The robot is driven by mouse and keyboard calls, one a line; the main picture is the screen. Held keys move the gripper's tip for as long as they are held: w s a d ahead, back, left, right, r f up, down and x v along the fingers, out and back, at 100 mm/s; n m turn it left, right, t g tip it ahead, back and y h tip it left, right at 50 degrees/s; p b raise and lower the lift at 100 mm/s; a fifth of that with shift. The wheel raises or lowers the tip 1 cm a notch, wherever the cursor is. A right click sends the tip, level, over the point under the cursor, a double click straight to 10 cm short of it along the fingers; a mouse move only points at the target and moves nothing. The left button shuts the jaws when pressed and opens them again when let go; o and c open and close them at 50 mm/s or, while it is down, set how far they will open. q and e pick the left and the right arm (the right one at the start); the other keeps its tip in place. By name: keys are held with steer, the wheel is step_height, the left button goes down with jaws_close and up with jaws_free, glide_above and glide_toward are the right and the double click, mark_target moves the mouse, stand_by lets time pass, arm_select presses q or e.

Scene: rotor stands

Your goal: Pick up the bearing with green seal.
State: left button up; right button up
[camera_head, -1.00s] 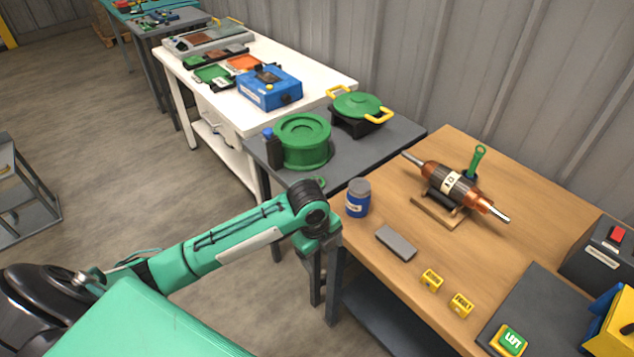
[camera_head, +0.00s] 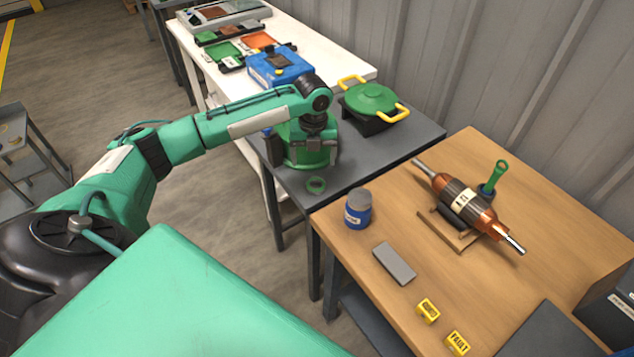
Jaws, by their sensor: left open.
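The fingertips are hard to make out against the green container. I cannot tell how high the gripper is above the table. My right gripper is not in view.
The green round container (camera_head: 291,155) is partly hidden behind my left arm. A green-lidded pot (camera_head: 370,99) with yellow handles stands at the back. A blue jar (camera_head: 358,209), grey block (camera_head: 394,264) and copper rotor on a stand (camera_head: 463,205) occupy the wooden table.

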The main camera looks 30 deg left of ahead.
mark_target(316, 187)
arm_select(q)
steer(key=f, duration=0.3)
steer(key=shift+w+f, duration=0.1)
steer(key=shift+w, duration=0.15)
steer(key=shift+s+d+f+p, duration=0.1)
steer(key=shift+f+p, duration=0.4)
steer(key=shift+f, duration=0.35)
step_height(316, 187, down, 4)
steer(key=shift+d+r+p, duration=0.15)
steer(key=shift+p, duration=0.4)
steer(key=shift+f, duration=0.3)
steer(key=c, duration=1.2)
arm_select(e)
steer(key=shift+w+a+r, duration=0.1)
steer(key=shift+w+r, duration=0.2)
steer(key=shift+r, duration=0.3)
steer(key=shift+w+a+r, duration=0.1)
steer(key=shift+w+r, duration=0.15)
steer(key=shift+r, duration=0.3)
